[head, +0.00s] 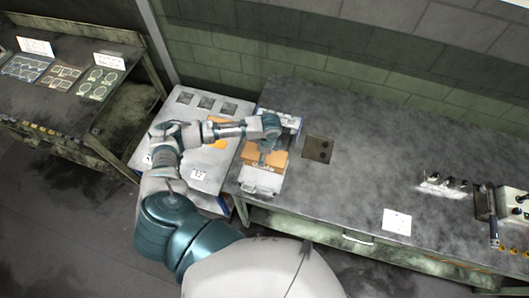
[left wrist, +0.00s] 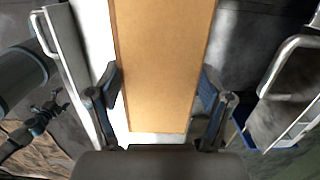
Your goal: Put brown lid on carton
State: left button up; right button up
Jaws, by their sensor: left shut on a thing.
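The brown lid (left wrist: 160,60) is a flat tan board filling the middle of the left wrist view. My left gripper (left wrist: 160,82) is shut on it, with one finger at each long edge. In the head view the brown lid (head: 264,163) shows just below my left gripper (head: 267,144), at the left end of the grey bench. A white surface (left wrist: 98,40) shows beneath and left of the lid in the wrist view; I cannot tell whether it is the carton. My right gripper is not in view.
The grey bench (head: 365,150) has a dark plate (head: 318,149), a white sheet (head: 397,221) and control devices (head: 511,207) at right. A white cabinet (head: 199,175) stands left of it. Another table (head: 65,85) is at far left. The bench middle is clear.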

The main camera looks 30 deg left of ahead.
pick_arm(q)
jog(key=shift+f, duration=0.4)
jog(key=o, duration=0.8)
jog(key=shift+o, duration=0.2)
notch_tip(320, 180, up, 12)
jog(key=d, duration=0.1)
jog(key=shift+w, duration=0.2)
jog(key=shift+s+f, duration=0.1)
jog(key=shift+f, duration=0.05)
